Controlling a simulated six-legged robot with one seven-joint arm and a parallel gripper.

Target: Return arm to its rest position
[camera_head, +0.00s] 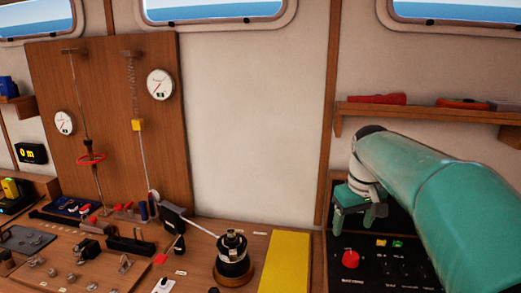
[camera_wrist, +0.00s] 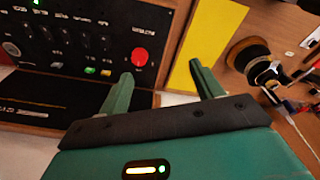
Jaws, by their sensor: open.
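My gripper (camera_wrist: 160,92) is green with two fingers spread apart and nothing between them in the wrist view. In the head view my green arm reaches in from the right, and my gripper (camera_head: 356,214) hangs in front of the black control panel (camera_head: 400,270). The panel also shows in the wrist view (camera_wrist: 60,50), with a red button (camera_wrist: 140,56) near its edge. The fingers point toward the gap between the panel and a yellow strip (camera_wrist: 212,40). Contact with the panel cannot be told.
A black winch-like drum (camera_head: 233,258) stands on the wooden bench left of the yellow strip (camera_head: 288,262). A wooden board (camera_head: 110,110) with gauges and lines stands at the left. A shelf (camera_head: 425,112) with red items is above my arm. Small tools crowd the left bench.

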